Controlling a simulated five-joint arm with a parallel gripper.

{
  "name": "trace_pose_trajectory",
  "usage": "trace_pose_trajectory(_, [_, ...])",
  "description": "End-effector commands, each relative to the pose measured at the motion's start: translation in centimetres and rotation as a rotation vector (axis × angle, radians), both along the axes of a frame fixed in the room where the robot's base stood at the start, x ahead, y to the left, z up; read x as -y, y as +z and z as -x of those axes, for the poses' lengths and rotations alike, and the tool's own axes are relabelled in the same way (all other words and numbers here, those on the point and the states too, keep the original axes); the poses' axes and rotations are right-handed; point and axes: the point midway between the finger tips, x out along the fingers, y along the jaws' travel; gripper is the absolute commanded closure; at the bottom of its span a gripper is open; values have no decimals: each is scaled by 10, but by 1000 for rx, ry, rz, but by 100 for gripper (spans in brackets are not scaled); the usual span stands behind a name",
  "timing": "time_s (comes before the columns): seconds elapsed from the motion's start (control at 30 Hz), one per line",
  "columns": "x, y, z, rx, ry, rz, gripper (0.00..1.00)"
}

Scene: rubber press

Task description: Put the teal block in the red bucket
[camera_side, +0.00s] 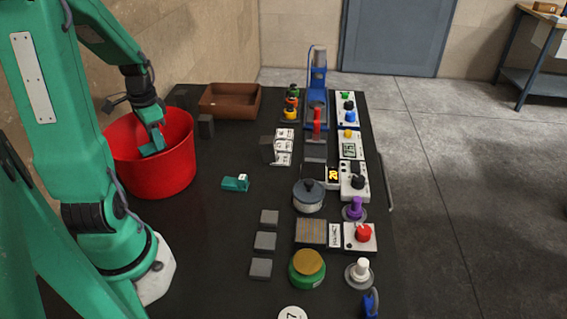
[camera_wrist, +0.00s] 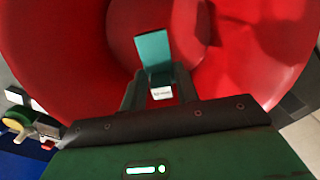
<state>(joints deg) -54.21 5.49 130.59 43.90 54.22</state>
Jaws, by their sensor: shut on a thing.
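My gripper (camera_wrist: 160,86) is shut on a teal block (camera_wrist: 154,50) with a white label at its near end. The wrist view shows the block between the two dark fingers, with the inside of the red bucket (camera_wrist: 75,45) around and beyond it. In the side view, the red bucket (camera_side: 150,180) stands at the left of the table, and my gripper (camera_side: 152,138) reaches down into its mouth. The teal piece at the gripper's tip is partly hidden by the rim. Whether the block touches the bucket floor I cannot tell.
Another teal piece (camera_side: 235,183) with a white top lies on the dark table right of the bucket. A dark grey block (camera_side: 206,127) stands near the bucket's rim. A brown tray (camera_side: 230,101) is behind. Grey blocks, buttons and instruments fill the table's right side.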

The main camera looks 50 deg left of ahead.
Motion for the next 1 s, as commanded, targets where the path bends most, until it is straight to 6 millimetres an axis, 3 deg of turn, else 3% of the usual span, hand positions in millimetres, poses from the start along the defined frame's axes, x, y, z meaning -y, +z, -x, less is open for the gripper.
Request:
trace_pose_trajectory(0.3, [1, -39, 1, -2, 0, 3, 96])
trace_pose_trajectory(0.67, [0, -47, 0, -1, 0, 1, 96])
trace_pose_trajectory(1.0, [1, -78, 0, -2, 0, 3, 96])
